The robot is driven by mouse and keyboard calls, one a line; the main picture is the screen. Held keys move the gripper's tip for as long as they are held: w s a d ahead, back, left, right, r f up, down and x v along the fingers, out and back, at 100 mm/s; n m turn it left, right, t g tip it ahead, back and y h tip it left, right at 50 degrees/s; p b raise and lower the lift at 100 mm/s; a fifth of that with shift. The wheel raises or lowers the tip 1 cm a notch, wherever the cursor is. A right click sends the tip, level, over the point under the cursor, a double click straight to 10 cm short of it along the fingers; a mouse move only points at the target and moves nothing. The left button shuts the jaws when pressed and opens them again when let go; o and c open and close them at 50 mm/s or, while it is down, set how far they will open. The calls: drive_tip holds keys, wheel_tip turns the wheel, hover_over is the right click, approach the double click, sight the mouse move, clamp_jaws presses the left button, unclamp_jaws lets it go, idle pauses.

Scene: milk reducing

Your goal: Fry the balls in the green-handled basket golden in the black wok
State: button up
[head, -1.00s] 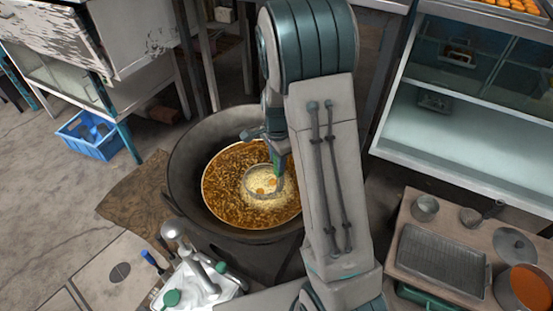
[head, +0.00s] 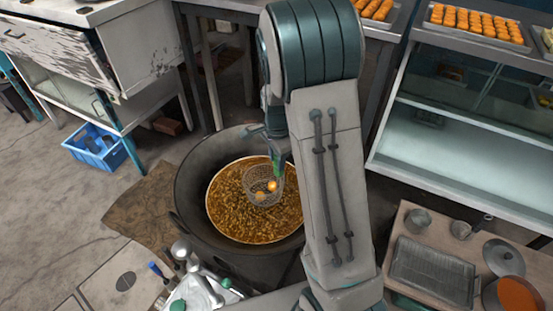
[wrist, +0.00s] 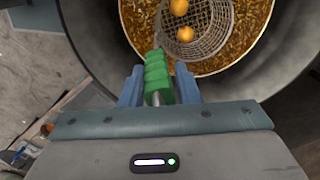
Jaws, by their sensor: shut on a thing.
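The black wok (head: 196,165) holds bubbling golden-brown oil (head: 232,215). The wire basket (head: 250,181) is over the oil inside the wok's rim, its mesh wall showing; it also shows in the wrist view (wrist: 215,38). Golden-orange balls (head: 271,186) lie in the basket, and two show in the wrist view (wrist: 186,34). My gripper (wrist: 160,76) is shut on the basket's green handle (wrist: 158,85), a finger on each side. In the head view my arm hides part of the wok and most of the gripper.
A worktop (head: 400,225) at the lower right holds a grey tray (head: 432,270), a lid and a pot of orange-red contents (head: 518,296). Trays of orange pieces (head: 478,24) are at the upper right. A blue crate (head: 95,148) stands on the floor at left.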

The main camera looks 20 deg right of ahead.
drive_tip(key=shift+r+p, duration=2.85)
drive_tip(key=shift+r, duration=1.15)
wheel_tip(320, 180, up, 4)
drive_tip(key=p, duration=0.3)
